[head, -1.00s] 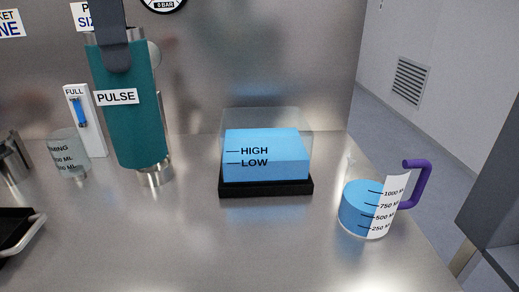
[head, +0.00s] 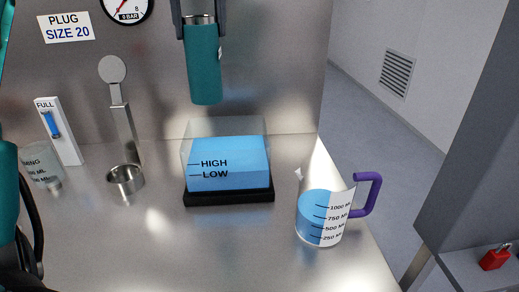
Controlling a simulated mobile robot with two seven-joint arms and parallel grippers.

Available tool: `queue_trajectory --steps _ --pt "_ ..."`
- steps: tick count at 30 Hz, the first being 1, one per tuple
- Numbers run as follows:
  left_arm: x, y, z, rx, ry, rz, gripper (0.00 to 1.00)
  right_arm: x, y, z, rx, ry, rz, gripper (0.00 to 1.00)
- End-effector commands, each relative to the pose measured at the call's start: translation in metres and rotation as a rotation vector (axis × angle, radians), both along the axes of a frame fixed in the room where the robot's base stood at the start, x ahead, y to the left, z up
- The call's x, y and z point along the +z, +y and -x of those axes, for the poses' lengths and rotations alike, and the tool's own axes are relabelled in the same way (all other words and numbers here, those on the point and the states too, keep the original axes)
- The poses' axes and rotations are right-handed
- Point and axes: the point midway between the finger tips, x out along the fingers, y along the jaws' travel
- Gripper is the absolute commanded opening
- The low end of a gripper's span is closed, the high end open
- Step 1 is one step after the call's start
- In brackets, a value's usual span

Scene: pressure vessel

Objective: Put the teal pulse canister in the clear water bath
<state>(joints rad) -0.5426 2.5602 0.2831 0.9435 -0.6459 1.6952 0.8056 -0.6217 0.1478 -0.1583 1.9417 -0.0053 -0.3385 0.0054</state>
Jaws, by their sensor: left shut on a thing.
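The teal pulse canister (head: 204,70) hangs upright in my left gripper (head: 199,18), whose two dark fingers close around its metal upper end at the top of the head view. The label is turned to the side, with only a white sliver at its right edge. The clear water bath (head: 257,128) stands on the bench, with blue water near its HIGH mark and a black base. The canister's lower end shows just above the left half of the bath's rim and apart from it; its exact depth is hard to tell. My right gripper is not in view.
A clear jug (head: 322,218) with blue liquid and a purple handle stands right of the bath. An empty metal holder (head: 125,178), a FULL gauge (head: 58,132) and a clear beaker (head: 42,164) stand to the left. The bench front is clear.

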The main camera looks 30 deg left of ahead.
Motion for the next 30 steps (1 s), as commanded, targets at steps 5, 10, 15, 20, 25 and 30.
queue_trajectory --steps 5,10,15,20,25,30 --pt "-0.007 0.009 -0.001 0.077 -0.001 -0.001 0.0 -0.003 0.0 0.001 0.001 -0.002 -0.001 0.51" --pt "-0.046 0.009 0.0 0.081 0.003 0.0 0.0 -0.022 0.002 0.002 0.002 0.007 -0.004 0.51" --pt "-0.089 0.009 0.0 0.079 0.002 0.0 0.0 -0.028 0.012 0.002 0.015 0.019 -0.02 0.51" --pt "-0.126 0.009 0.0 0.078 0.001 0.002 0.0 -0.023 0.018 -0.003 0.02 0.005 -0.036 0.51" --pt "-0.149 0.009 -0.001 0.078 0.0 0.001 0.0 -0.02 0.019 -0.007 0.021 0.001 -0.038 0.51" --pt "-0.158 0.009 -0.001 0.079 -0.002 0.001 0.0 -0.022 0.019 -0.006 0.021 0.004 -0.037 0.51"
